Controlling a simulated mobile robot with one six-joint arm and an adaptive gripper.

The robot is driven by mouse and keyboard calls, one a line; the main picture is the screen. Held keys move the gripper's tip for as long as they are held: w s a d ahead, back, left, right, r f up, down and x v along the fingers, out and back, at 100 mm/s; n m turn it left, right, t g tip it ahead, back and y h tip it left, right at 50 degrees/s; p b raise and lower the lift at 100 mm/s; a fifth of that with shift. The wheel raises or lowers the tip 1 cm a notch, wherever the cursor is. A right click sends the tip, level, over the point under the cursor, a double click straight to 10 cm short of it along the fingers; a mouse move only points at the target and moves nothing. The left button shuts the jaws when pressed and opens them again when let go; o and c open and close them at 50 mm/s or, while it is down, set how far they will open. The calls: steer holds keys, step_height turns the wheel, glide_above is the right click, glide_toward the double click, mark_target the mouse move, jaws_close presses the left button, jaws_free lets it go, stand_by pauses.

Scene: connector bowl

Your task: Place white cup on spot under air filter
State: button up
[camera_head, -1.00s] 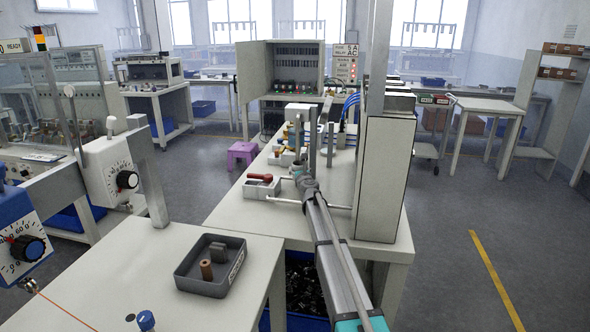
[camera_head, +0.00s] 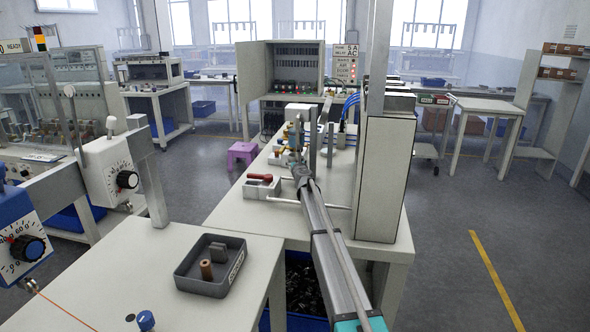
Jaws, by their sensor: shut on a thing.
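My arm reaches away over the light workbench (camera_head: 235,212), and my gripper (camera_head: 293,158) is at its far end, small in view. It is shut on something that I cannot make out. It is over the middle of the bench, just beyond a small grey box with a red-handled part (camera_head: 262,185). Several small yellow, white and blue parts (camera_head: 292,135) stand behind it, with a white block-like unit (camera_head: 299,113) above them. I cannot tell which of these is the air filter. I cannot pick out the white cup or the spot; the arm may hide them.
A tall grey cabinet (camera_head: 385,180) stands on the bench close to the right of my arm, with thin posts (camera_head: 330,145) beyond. A dark tray (camera_head: 211,283) with small parts sits on the near table. The bench's left front surface is clear.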

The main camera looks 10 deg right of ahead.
steer(key=shift+f+b, duration=1.7)
steer(key=shift+f, duration=0.1)
steer(key=shift+f, duration=0.15)
steer(key=o, duration=0.9)
steer(key=shift+c, duration=0.2)
steer(key=shift+r, duration=0.2)
steer(key=shift+s, duration=0.2)
steer(key=s, duration=0.7)
steer(key=s+d, duration=0.1)
steer(key=s, duration=0.3)
steer(key=shift+s, duration=0.3)
